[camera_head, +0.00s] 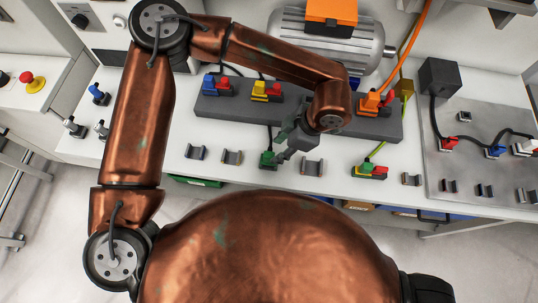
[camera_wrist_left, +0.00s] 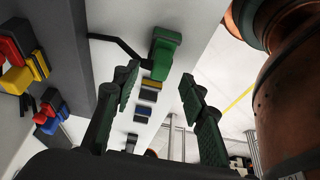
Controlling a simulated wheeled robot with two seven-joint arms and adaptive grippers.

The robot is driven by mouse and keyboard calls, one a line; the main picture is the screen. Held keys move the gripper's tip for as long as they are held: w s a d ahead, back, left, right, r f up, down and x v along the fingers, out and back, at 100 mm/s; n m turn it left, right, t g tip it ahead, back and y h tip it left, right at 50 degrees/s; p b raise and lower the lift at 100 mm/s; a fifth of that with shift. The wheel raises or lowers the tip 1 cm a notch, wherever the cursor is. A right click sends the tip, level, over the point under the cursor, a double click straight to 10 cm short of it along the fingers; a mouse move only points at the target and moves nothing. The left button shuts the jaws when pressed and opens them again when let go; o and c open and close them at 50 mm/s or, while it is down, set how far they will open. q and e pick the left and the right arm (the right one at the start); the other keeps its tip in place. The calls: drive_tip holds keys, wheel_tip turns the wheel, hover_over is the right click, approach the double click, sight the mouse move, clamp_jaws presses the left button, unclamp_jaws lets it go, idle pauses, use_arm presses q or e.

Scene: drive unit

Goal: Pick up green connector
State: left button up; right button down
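The green connector (camera_head: 267,159) is near the front of the white worktop, with a black cable running up from it to the dark grey block. In the left wrist view the green connector (camera_wrist_left: 164,43) shows ahead of my fingers and slightly beyond their tips. My left gripper (camera_head: 281,147) is beside the connector, just to its right in the head view. In the wrist view the left gripper's fingers (camera_wrist_left: 160,88) are wide apart with nothing between them. Whether a finger touches the connector cannot be told. My right gripper is not in view.
The dark grey block (camera_head: 210,107) carries blue, red, yellow and orange connectors. Small metal holders (camera_head: 232,157) stand along the worktop's front. A motor (camera_head: 330,42) stands behind, and a metal panel (camera_head: 480,145) with cables is at right.

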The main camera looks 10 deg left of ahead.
sight(272, 154)
use_arm(q)
drive_tip(key=x, duration=0.6)
drive_tip(key=shift+a, duration=0.1)
clamp_jaws()
idle(0.3)
